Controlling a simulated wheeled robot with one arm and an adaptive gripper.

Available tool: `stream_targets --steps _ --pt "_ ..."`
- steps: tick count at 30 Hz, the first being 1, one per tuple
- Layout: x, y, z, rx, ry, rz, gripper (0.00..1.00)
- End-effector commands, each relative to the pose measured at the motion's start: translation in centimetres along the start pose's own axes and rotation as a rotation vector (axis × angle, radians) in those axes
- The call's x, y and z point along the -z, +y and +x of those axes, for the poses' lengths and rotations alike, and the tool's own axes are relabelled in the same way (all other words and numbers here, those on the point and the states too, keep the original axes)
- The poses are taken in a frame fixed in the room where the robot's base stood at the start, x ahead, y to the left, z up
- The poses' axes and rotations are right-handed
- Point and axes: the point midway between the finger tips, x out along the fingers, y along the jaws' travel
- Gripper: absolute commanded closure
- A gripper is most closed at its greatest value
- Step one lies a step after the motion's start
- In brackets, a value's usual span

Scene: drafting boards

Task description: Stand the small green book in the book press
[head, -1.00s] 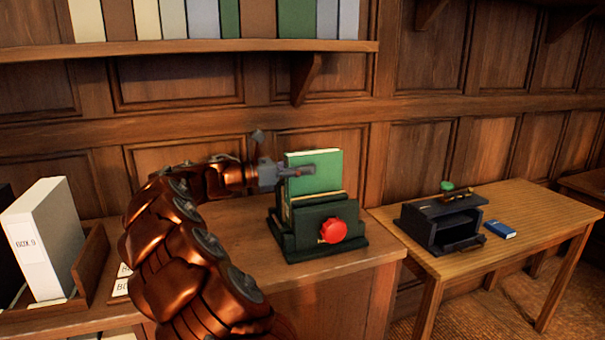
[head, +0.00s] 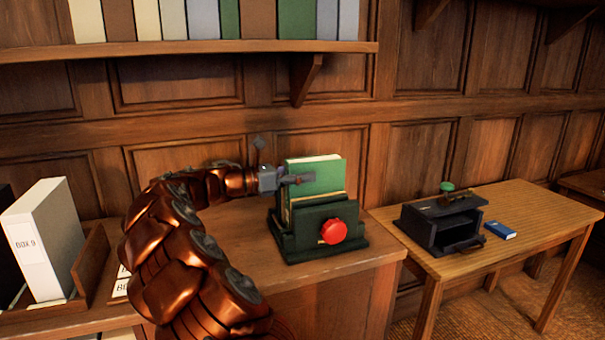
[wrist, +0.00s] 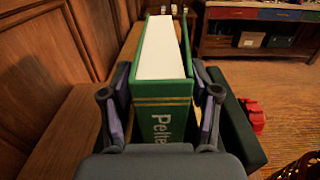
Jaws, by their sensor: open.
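The small green book (head: 322,178) stands upright in the dark green book press (head: 318,249), its upper part above the press's front plate. The press has a red knob (head: 333,231) at its front. In the wrist view the book's green spine (wrist: 163,125) with gold lines and partly hidden lettering faces me, white page edges on top. My gripper (head: 298,180) is at the book's upper left end. Its open fingers (wrist: 160,112) lie on both sides of the book, with narrow gaps. The book's lower part is hidden by the press.
A white box file (head: 45,240) stands in a wooden holder at the left of the desk. A lower table (head: 530,215) at the right bears a black open-fronted box (head: 440,224) and a blue book (head: 500,230). A shelf of books (head: 190,49) hangs above.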

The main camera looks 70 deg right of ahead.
Motion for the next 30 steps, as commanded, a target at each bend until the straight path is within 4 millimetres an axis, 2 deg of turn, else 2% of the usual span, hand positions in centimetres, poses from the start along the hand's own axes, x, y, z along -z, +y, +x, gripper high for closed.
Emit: stream_targets --steps 3,7,21,25,30 --pt "-0.2 0.0 -0.2 -0.001 0.000 0.000 0.39" --pt "-0.2 0.0 -1.6 -0.001 0.000 -0.001 0.39" --pt "-0.1 0.1 -10.1 -0.002 0.001 -0.001 0.39" --pt "-0.2 0.1 -11.4 -0.004 0.001 0.001 0.39" --pt "-0.2 0.0 -12.1 -0.001 0.000 0.000 0.39"
